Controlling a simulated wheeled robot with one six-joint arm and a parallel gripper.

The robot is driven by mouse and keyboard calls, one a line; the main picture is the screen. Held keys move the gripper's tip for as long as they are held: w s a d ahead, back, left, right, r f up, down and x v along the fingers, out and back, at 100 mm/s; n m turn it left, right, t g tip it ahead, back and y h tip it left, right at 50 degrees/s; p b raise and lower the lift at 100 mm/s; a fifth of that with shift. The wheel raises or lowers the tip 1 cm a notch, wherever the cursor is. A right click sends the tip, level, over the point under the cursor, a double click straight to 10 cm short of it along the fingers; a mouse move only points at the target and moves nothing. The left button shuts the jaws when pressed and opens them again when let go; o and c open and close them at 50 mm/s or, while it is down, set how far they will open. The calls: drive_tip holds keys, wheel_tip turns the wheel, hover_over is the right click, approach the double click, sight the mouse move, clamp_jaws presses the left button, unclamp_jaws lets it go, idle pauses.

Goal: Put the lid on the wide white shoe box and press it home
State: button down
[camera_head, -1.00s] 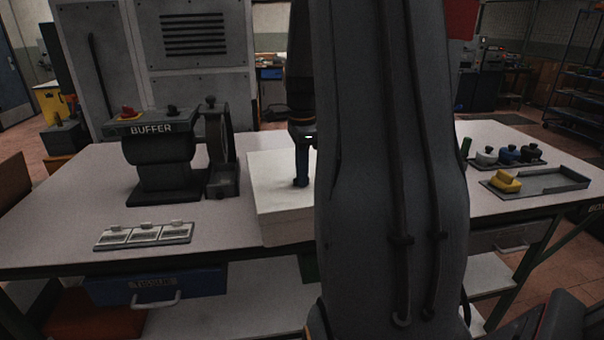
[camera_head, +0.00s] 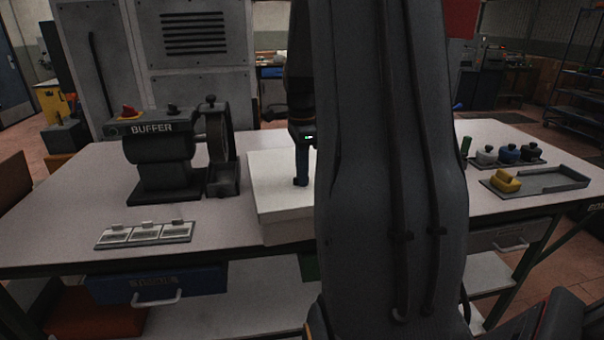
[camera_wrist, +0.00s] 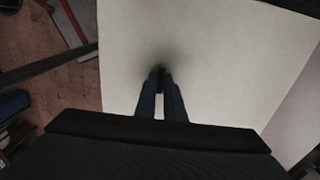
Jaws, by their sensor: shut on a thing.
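The wide white shoe box (camera_head: 285,232) stands near the front edge of the bench, partly hidden behind my arm. Its white lid (camera_head: 272,180) lies over the top and looks about level; its right part is hidden, and I cannot tell whether it is fully seated. My gripper (camera_head: 301,183) points straight down at the lid's top. In the wrist view, the blue fingers of my gripper (camera_wrist: 160,75) are close together at the pale lid (camera_wrist: 215,60), with a dark shadow around the tips. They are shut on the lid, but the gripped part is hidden.
A buffer machine (camera_head: 165,160) stands left of the box, with a flat panel of white cards (camera_head: 145,234) in front. On the right are a grey tray (camera_head: 550,180) with a yellow block (camera_head: 506,181) and several small pots (camera_head: 508,154). Bare bench lies between buffer and box.

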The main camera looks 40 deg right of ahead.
drive_tip(key=shift+f, duration=0.15)
idle(0.6)
drive_tip(key=c, duration=1.8)
unclamp_jaws()
drive_tip(key=shift+o, duration=0.2)
drive_tip(key=shift+s, duration=0.1)
drive_tip(key=shift+o, duration=0.6)
drive_tip(key=shift+f, duration=0.1)
drive_tip(key=shift+o, duration=1)
drive_tip(key=shift+a, duration=0.1)
drive_tip(key=shift+r+p, duration=2.85)
drive_tip(key=shift+r, duration=0.85)
